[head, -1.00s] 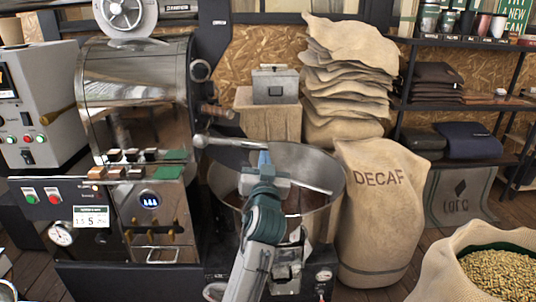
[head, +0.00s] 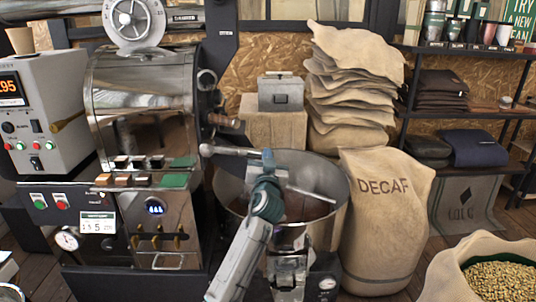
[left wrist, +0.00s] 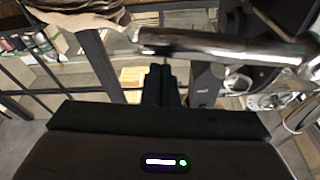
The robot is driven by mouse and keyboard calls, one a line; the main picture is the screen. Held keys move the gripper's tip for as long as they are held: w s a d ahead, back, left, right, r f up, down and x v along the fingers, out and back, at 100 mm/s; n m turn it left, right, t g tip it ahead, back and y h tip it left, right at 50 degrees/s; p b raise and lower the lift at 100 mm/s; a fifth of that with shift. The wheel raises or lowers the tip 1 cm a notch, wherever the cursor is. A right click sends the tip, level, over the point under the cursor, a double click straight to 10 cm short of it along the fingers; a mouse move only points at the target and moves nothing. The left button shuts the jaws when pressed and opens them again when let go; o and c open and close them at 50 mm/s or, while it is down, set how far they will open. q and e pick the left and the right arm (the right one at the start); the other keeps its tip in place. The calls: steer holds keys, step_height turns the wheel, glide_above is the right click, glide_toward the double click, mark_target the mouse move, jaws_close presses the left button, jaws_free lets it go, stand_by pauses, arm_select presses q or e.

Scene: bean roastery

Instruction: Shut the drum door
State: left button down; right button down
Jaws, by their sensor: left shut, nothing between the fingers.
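The roaster (head: 145,110) stands at the left, with a shiny metal drum housing. I cannot clearly make out the drum door; a wooden handle (head: 224,121) juts from the roaster's right side. Below it, a grey bar with a ball end (head: 207,150) reaches over the round cooling tray (head: 341,205). My left gripper (head: 268,158) is over the tray, shut and empty, near that bar. In the left wrist view its dark fingers (left wrist: 160,86) are together, and a chrome bar (left wrist: 220,45) crosses just beyond them. Whether they touch it I cannot tell. My right gripper is out of view.
A DECAF sack (head: 385,225) stands close to the right of the tray. Stacked empty sacks (head: 350,90) and a small grey box (head: 280,93) are behind it. An open sack of beans (head: 455,270) is at the lower right. A control cabinet (head: 40,110) stands at the left.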

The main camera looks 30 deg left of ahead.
arm_select(q)
steer(key=shift+f, duration=0.1)
